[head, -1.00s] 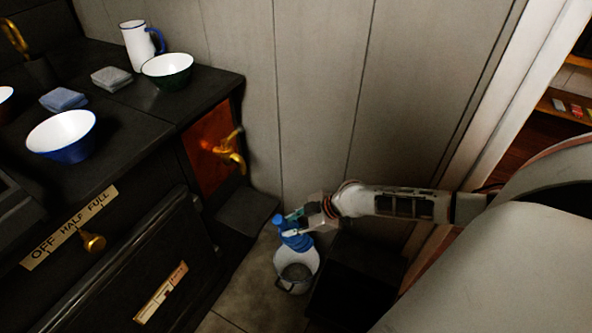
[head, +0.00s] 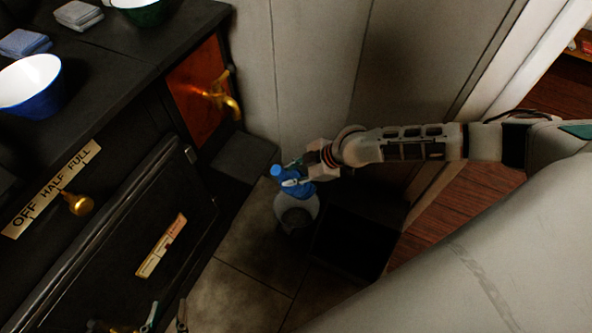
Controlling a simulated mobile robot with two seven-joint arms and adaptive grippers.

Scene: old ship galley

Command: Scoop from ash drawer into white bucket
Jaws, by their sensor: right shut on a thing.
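My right gripper (head: 312,176) is shut on a blue object (head: 290,184), which looks like the scoop's handle. Just below it is a pale rounded vessel (head: 309,206), apparently the white bucket, with a dark grey round part at its front. I cannot tell whether the scoop's end is inside it or above it. A black flat-topped piece (head: 244,158) juts from the stove below the copper-red door; it may be the ash drawer. My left gripper (head: 166,316) shows only at the bottom edge, its fingertips apart, with nothing seen between them.
The black stove (head: 120,80) fills the left, with a brass latch (head: 222,100), a brass knob (head: 78,203) and an oven door. A blue bowl (head: 32,86) stands on top. A dark open box (head: 354,242) is right of the bucket. Tiled floor (head: 250,285) is clear in front.

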